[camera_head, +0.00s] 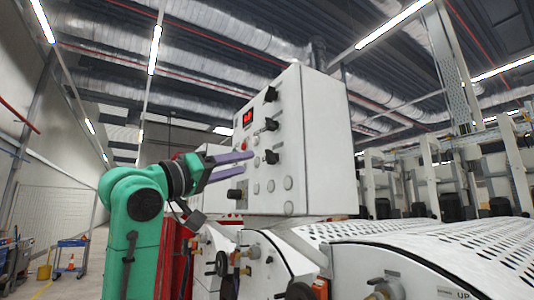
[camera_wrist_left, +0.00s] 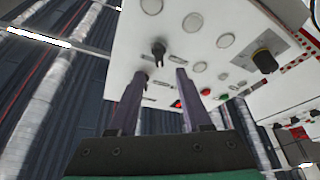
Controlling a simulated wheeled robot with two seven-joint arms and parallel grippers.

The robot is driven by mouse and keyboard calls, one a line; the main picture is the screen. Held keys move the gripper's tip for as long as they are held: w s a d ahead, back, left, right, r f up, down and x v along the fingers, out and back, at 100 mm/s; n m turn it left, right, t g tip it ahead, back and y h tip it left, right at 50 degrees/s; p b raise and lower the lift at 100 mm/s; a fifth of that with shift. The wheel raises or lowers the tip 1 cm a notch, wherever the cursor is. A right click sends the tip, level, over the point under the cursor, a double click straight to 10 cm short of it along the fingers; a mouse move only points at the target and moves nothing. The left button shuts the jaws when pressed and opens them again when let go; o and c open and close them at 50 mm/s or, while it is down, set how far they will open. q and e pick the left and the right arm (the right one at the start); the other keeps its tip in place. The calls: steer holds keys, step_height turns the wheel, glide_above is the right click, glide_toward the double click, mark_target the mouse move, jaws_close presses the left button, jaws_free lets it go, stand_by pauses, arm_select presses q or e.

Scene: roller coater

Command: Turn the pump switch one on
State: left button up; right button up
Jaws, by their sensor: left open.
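A white control box (camera_head: 325,140) carries black rotary switches on its left-facing panel: an upper one (camera_head: 270,94), a middle one (camera_head: 270,125) and a lower one (camera_head: 270,157). Their labels are too small to read, so I cannot tell which is pump switch one. My left gripper (camera_head: 249,163) is open and empty, its purple fingers pointing at the panel near the lower switch. In the left wrist view, a black switch (camera_wrist_left: 158,50) shows just beyond and between the fingertips (camera_wrist_left: 160,72), seemingly untouched. My right gripper is not in view.
Below are white machine covers, including a perforated one (camera_head: 450,240), with valves and handwheels close under my arm. A blue cart (camera_head: 70,256) stands far left.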

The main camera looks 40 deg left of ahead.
mark_target(266, 157)
arm_select(q)
steer(key=w, duration=0.1)
steer(key=w+r+p, duration=0.2)
steer(key=shift+w+d+r, duration=0.25)
steer(key=shift+w, duration=0.05)
steer(key=w+p, duration=0.1)
steer(key=w, duration=0.3)
steer(key=shift+w+d, duration=0.15)
steer(key=shift+w, duration=0.2)
steer(key=shift+s+r, duration=0.1)
steer(key=shift+s, duration=0.35)
steer(key=shift+c, duration=0.6)
jaws_close()
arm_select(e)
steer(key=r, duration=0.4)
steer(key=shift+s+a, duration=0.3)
